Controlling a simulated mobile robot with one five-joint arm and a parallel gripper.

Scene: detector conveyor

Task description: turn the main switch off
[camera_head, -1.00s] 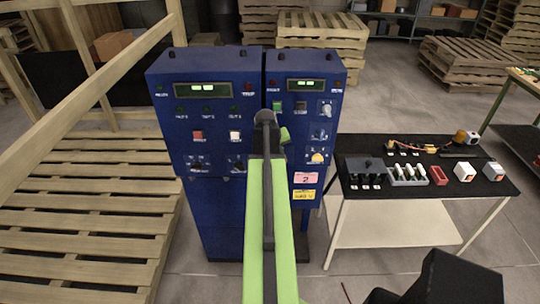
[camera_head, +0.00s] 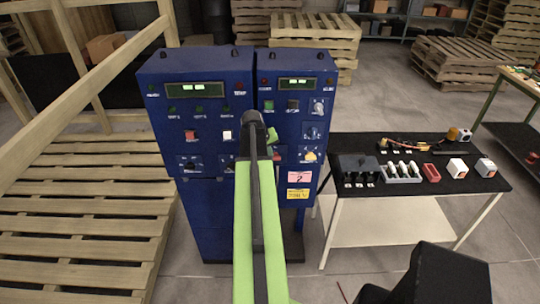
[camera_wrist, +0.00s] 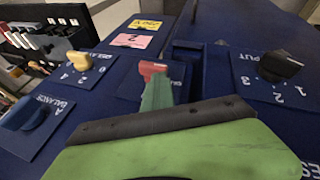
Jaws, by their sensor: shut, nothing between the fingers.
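The main switch cannot be told apart with certainty; no label naming it is readable. A red part (camera_head: 277,155) shows on the right blue cabinet (camera_head: 297,120), just below the end of my gripper (camera_head: 272,134). In the wrist view a red part (camera_wrist: 151,70) sits at the far end of the narrow green finger of my gripper (camera_wrist: 157,96). Whether they touch cannot be told. A dark blue raised housing (camera_wrist: 187,60) stands beside it. My gripper is shut and empty, in front of the panel. My arm hides part of both cabinets.
The wrist view shows a yellow knob (camera_wrist: 78,60), a blue knob (camera_wrist: 35,115) and a black selector knob (camera_wrist: 280,65) close around. A table (camera_head: 430,207) with loose parts stands right, a wooden pallet (camera_head: 85,215) left. Floor between cabinet and table is narrow.

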